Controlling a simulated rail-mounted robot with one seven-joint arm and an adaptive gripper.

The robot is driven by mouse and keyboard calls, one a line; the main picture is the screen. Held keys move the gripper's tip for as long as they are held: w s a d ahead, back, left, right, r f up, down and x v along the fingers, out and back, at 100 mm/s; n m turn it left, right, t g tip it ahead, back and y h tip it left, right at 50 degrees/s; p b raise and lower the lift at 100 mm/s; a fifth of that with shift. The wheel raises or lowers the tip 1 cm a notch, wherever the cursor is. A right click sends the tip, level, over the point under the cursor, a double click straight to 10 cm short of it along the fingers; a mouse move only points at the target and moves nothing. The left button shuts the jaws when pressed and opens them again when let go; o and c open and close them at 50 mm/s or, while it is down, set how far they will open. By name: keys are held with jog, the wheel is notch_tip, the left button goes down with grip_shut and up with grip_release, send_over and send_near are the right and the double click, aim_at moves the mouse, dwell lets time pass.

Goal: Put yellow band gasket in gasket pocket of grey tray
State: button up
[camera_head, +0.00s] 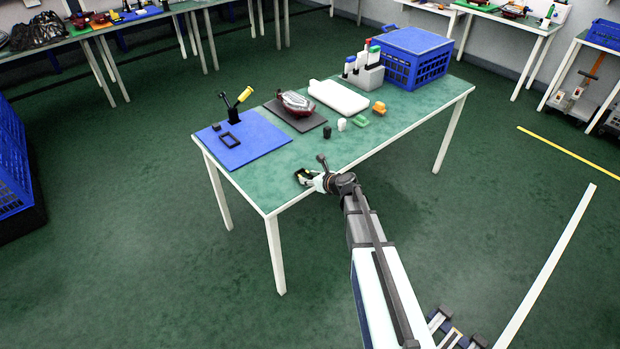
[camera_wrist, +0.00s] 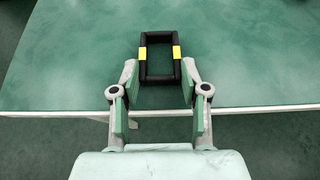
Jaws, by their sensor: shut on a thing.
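The yellow band gasket (camera_wrist: 176,52) is a black rectangular frame with a yellow band on each long side. My gripper (camera_wrist: 160,82) is shut on it, with the fingers on its two long sides near the lower end. In the head view my gripper (camera_head: 308,178) is at the table's front edge, and the gasket shows small and partly hidden. A dark grey flat piece (camera_head: 311,124) under a red tail lamp (camera_head: 296,102) may be the grey tray. I cannot make out a pocket in it. No tray shows in the wrist view.
A blue mat (camera_head: 257,146) at the left holds another black frame (camera_head: 229,140) and a black holder with a yellow-handled tool (camera_head: 243,96). A white block (camera_head: 338,97), small coloured parts, a bottle rack (camera_head: 362,74) and a blue crate (camera_head: 415,62) stand to the right.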

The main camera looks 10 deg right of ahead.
jog(key=shift+f, duration=0.15)
jog(key=o, duration=0.8)
